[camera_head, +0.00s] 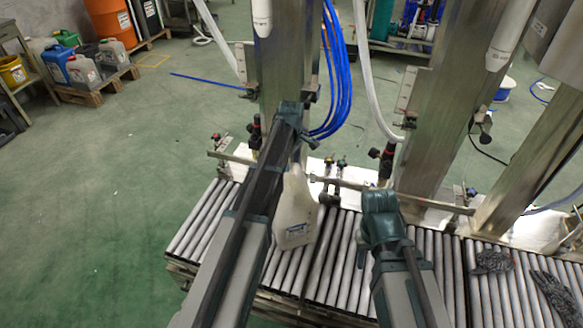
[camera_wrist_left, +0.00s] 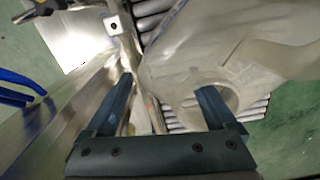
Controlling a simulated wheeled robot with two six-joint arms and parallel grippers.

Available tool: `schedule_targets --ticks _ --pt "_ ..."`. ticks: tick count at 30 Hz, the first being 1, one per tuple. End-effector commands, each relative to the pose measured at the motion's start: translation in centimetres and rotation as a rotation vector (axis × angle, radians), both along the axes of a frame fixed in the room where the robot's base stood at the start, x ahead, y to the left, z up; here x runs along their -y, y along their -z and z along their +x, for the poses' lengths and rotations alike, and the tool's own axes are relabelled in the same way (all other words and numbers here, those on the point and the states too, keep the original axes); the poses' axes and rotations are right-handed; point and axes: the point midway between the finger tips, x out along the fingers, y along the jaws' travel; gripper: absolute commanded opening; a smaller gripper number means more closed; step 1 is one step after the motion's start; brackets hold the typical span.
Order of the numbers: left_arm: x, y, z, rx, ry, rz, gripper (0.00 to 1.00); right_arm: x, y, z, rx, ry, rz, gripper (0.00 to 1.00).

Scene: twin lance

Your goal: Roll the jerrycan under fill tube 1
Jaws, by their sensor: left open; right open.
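The translucent white jerrycan (camera_head: 296,215) stands on the roller conveyor (camera_head: 335,255), partly hidden behind my left arm. My left gripper (camera_head: 298,125) is above its top. In the left wrist view the open fingers of the left gripper (camera_wrist_left: 167,98) are apart; the right finger overlaps the round opening of the jerrycan (camera_wrist_left: 190,55), and contact cannot be told. My right gripper (camera_head: 380,203) is above the rollers, right of the jerrycan and apart from it. White fill tubes hang at the top, one at the left (camera_head: 262,18) and one at the right (camera_head: 510,35); no numbers are readable.
Steel columns (camera_head: 440,100) stand behind the conveyor, with a rail (camera_head: 350,183) and small valves along its back edge. Blue hoses (camera_head: 338,80) hang by the left column. Dark gloves (camera_head: 492,262) lie on the right rollers. Bare rollers show left of the jerrycan.

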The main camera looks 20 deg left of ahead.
Motion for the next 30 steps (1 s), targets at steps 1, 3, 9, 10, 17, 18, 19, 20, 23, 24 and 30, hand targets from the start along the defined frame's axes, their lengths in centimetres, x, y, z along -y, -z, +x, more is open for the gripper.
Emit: schedule_targets --ticks 1,3,9,10,17,18,19,20,23,24,30 --pt "0.00 0.17 0.00 0.000 0.000 0.000 0.90 0.01 0.17 0.00 0.000 0.000 0.000 0.46" --pt "0.00 0.11 0.00 0.000 0.000 0.000 0.90 0.01 0.11 0.01 0.000 0.000 -0.001 0.46" --pt "0.00 0.05 0.00 0.000 0.000 0.000 0.81 0.01 0.05 0.00 0.000 0.000 -0.001 0.46" --pt "0.00 0.05 0.00 0.000 0.000 0.000 0.75 0.01 0.05 0.00 0.000 0.000 -0.001 0.46" --pt "0.00 0.05 0.00 0.000 0.000 0.000 0.34 0.02 0.05 0.00 0.000 0.000 -0.001 0.46" --pt "0.00 0.05 0.00 0.000 0.000 0.000 0.27 0.02 0.05 0.00 0.000 0.000 -0.001 0.46" --pt "0.00 0.05 0.00 0.000 0.000 0.000 0.21 0.02 0.05 0.00 0.000 0.000 -0.001 0.46" --pt "0.00 0.05 -0.01 0.000 0.000 0.000 0.16 0.02 0.05 0.00 0.000 0.000 -0.001 0.46" --pt "0.00 0.05 -0.01 0.000 0.000 0.000 0.00 0.02 0.05 0.00 0.000 0.000 -0.001 0.46" --pt "0.00 0.05 -0.01 0.000 0.000 0.000 0.00 0.02 0.05 0.00 0.000 0.000 -0.001 0.46" --pt "-0.05 0.04 0.02 -0.001 0.002 0.000 0.00 0.01 0.04 0.00 0.000 0.000 -0.001 0.46"
